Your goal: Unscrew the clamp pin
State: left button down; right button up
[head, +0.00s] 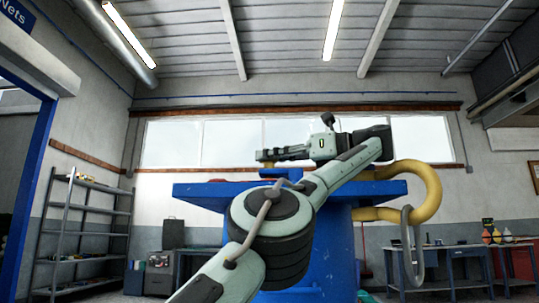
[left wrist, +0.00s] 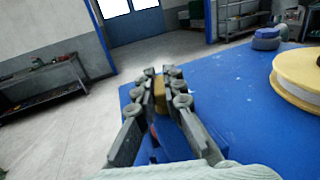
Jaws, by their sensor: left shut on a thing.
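My left gripper (head: 268,155) is at the left part of a blue stand's top (head: 200,190) in the head view, its fingers pointing left. In the left wrist view the left gripper (left wrist: 162,76) is shut on a small yellow-brown piece (left wrist: 160,95), which looks like the clamp pin. My right gripper is not in view.
A thick yellow curved bar (head: 430,185) juts from the stand's right side, with a grey metal loop (head: 412,245) hanging there. A yellow-and-white round part (left wrist: 300,75) sits on the blue top (left wrist: 225,100). Metal shelves (head: 85,225) and workbenches (head: 450,265) stand farther off.

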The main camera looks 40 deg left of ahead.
pick_arm(q)
jog(key=shift+f, duration=0.15)
jog(key=c, duration=1.6)
grip_release()
